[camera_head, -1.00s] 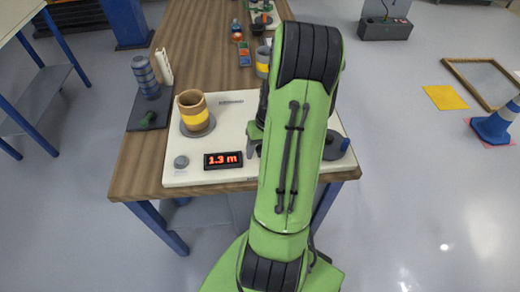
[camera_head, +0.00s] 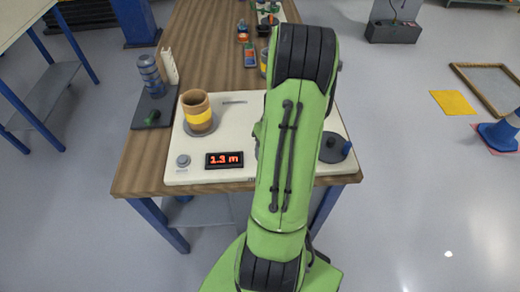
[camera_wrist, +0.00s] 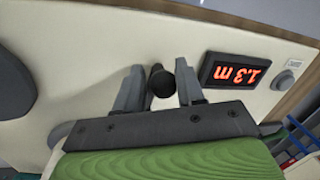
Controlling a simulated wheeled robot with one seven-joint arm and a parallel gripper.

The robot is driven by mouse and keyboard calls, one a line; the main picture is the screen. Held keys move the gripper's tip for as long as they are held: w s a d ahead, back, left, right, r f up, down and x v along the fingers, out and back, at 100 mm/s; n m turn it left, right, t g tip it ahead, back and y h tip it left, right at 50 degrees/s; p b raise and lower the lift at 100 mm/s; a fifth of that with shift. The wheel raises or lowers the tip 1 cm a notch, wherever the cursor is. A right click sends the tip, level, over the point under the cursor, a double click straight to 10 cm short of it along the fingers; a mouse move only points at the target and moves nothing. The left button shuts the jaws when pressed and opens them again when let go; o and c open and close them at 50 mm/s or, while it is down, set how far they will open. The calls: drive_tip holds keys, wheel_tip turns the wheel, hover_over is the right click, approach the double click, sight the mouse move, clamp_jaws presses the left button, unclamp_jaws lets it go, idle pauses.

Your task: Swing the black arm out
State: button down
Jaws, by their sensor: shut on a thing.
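My gripper (camera_wrist: 160,82) shows in the wrist view, its two grey fingers closed on a round black knob (camera_wrist: 160,84) over the cream panel (camera_wrist: 90,60). The knob appears to be the grip of the black arm; the rest of that arm is hidden. In the head view my own green arm covers the gripper and the middle of the cream panel (camera_head: 220,118).
A grey button (camera_head: 183,161) is near the front left corner. A dark disc (camera_head: 331,151) with a blue part lies at the right.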

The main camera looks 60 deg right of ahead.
drive_tip(key=shift+s+d+n+g+y, duration=0.15)
drive_tip(key=shift+s+d+n, duration=0.15)
drive_tip(key=shift+n, duration=0.6)
drive_tip(key=shift+s+d+n+g+y, duration=0.1)
drive_tip(key=shift+s+d+n+g, duration=0.2)
drive_tip(key=shift+n, duration=0.6)
drive_tip(key=shift+s+d+n+g+y, duration=0.1)
drive_tip(key=shift+s+d+n, duration=0.2)
drive_tip(key=shift+n, duration=0.6)
drive_tip(key=c, duration=0.9)
unclamp_jaws()
drive_tip(key=shift+a, duration=0.1)
drive_tip(key=shift+o, duration=0.2)
drive_tip(key=shift+s, duration=0.1)
drive_tip(key=p+v, duration=0.4)
drive_tip(key=v, duration=1.2)
drive_tip(key=shift+s+a, duration=0.1)
